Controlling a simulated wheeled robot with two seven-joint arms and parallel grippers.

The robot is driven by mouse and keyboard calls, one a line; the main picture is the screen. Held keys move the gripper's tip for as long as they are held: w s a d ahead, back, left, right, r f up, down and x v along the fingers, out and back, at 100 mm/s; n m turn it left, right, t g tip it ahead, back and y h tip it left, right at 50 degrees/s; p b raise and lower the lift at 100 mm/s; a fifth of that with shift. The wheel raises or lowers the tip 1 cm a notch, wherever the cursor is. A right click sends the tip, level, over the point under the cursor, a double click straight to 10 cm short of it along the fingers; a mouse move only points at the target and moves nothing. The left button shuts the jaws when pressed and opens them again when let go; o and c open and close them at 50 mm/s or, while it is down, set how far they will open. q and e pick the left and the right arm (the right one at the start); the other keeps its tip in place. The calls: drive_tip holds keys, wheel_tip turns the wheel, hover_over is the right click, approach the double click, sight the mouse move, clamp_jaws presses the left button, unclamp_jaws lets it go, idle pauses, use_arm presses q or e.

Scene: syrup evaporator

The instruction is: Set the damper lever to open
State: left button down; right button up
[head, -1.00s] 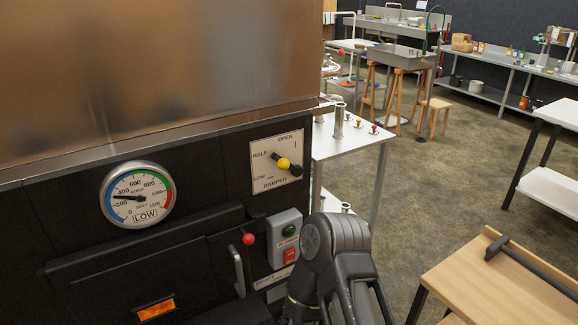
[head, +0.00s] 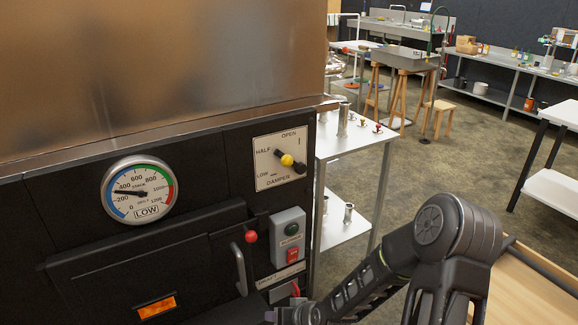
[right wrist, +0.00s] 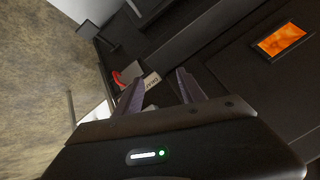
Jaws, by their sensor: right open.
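The damper lever (head: 286,160) is on a white plate (head: 268,172) on the black evaporator front in the head view. It has a yellow hub, a thin end toward HALF at upper left, and a dark knob at lower right. OPEN is printed at the top of the plate. My right gripper (head: 284,316) is at the bottom edge of the head view, below and apart from the lever, mostly cut off. In the right wrist view its two fingers (right wrist: 158,88) are apart with nothing held. The lever is not visible there. My left gripper is out of view.
A dial gauge (head: 138,190), a red-knobbed handle (head: 250,237) and a grey switch box (head: 288,238) are on the front. A red part (right wrist: 128,75) and a label (right wrist: 152,80) lie beyond my right fingers. A white table (head: 350,140) stands to the right.

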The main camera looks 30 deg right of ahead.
drive_tip(key=shift+o, duration=0.2)
drive_tip(key=w+d+r+n+t+h, duration=0.1)
drive_tip(key=w+d+r, duration=0.3)
drive_tip(key=d+r, duration=0.4)
drive_tip(key=shift+w+d+r+t+h, duration=0.15)
drive_tip(key=shift+w+d+t+h, duration=0.2)
drive_tip(key=shift+t, duration=0.55)
drive_tip(key=w+d+r+n+t+h, duration=0.1)
drive_tip(key=w+d+r+n+t, duration=0.2)
drive_tip(key=r, duration=0.5)
drive_tip(key=w+d+r+n+t+h, duration=0.15)
drive_tip(key=d+r, duration=0.25)
drive_tip(key=r, duration=0.4)
drive_tip(key=w+a+r+n+t+y, duration=0.1)
drive_tip(key=a+r+n+t+y, duration=0.1)
drive_tip(key=r+n, duration=0.6)
wheel_tip(320, 180, up, 2)
drive_tip(key=shift+w+a+r+y+b, duration=0.2)
drive_tip(key=shift+a+y+b, duration=0.2)
drive_tip(key=shift+a+y, duration=0.2)
drive_tip(key=shift+t, duration=0.25)
